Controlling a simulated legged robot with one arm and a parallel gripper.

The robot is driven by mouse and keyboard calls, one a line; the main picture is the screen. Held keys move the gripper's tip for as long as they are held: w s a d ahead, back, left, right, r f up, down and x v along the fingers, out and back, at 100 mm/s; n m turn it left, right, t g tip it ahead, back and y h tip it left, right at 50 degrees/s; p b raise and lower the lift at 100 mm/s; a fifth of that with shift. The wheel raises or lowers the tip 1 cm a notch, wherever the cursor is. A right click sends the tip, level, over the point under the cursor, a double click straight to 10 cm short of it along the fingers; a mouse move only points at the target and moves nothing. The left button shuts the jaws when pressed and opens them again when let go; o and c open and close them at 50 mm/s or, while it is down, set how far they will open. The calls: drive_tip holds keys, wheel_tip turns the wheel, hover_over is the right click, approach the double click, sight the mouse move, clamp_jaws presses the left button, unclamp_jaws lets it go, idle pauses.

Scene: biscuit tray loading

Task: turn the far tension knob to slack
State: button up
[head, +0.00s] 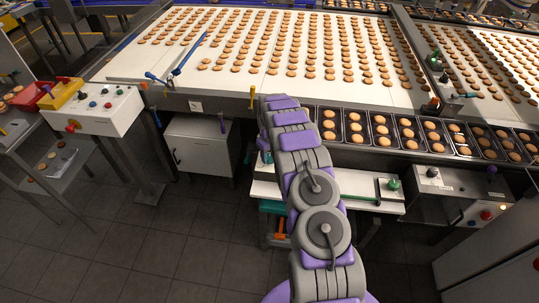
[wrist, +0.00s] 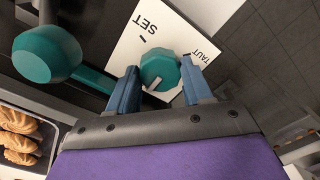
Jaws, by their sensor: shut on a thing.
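In the wrist view a teal faceted knob (wrist: 157,63) sits on a white plate (wrist: 128,48) printed SET and TAUT. No slack label shows. A pale mark on the knob faces down toward my palm, away from both words. The two blue fingers of my gripper (wrist: 160,68) stand on either side of the knob and are shut on it. In the head view my own arm covers the gripper. A green knob (head: 393,184) stands at the right end of a low white bench. I cannot tell if it is one seen in the wrist view.
A rounded teal knob (wrist: 47,54) on a dark stem stands close at the left of the wrist view. A tray of biscuits (wrist: 50,128) lies lower left. In the head view a biscuit conveyor (head: 125,66) spans the back, with biscuit trays along its front. The floor (head: 150,250) at left is clear.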

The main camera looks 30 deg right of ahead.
sight(270, 156)
drive_tip(key=shift+w+r, duration=0.15)
drive_tip(key=shift+w, duration=0.05)
drive_tip(key=o, duration=0.9)
drive_tip(key=shift+o, duration=0.7)
drive_tip(key=shift+s, duration=0.1)
wheel_tip(270, 156, up, 17)
drive_tip(key=p, duration=0.1)
